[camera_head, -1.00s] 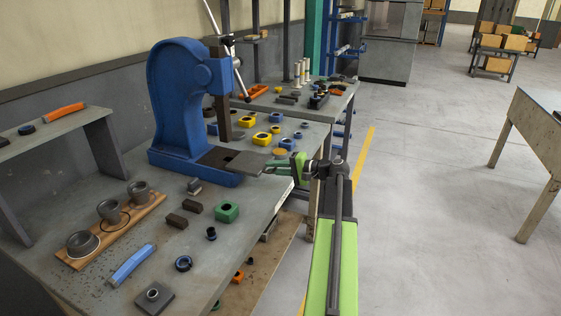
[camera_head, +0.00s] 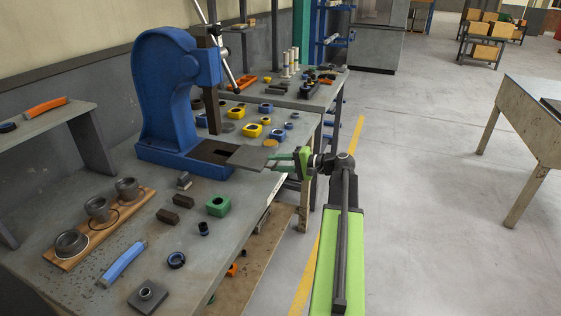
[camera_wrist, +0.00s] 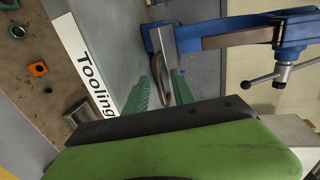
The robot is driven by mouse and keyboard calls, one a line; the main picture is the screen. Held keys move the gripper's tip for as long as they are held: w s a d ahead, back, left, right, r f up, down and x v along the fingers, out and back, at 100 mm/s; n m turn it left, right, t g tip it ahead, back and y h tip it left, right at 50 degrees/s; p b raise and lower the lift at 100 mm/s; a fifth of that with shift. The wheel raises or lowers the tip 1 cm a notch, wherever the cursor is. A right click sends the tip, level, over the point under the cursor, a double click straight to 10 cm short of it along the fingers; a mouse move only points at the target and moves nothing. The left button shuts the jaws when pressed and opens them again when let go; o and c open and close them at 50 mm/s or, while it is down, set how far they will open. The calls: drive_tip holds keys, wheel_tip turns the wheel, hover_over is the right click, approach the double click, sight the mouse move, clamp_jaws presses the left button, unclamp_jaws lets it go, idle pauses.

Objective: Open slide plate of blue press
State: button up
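The blue press (camera_head: 160,95) stands on the bench at left, with its ram above a dark opening in its base. The grey slide plate (camera_head: 250,157) sticks out to the right of the base, past the bench edge. My gripper (camera_head: 284,161) is at the plate's outer end. In the wrist view, the green fingers (camera_wrist: 160,92) lie on both sides of the plate's end piece (camera_wrist: 162,78) and appear shut on it. The exact contact is partly hidden. The press also shows upside in the wrist view (camera_wrist: 225,38), with its lever at right.
Yellow and blue parts lie behind the plate. The floor (camera_head: 430,220) at right is clear up to another table (camera_head: 540,115).

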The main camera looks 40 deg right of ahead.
drive_tip(key=p+v, duration=0.3)
drive_tip(key=v, duration=1.4)
drive_tip(key=shift+p, duration=0.3)
drive_tip(key=shift+s, duration=0.1)
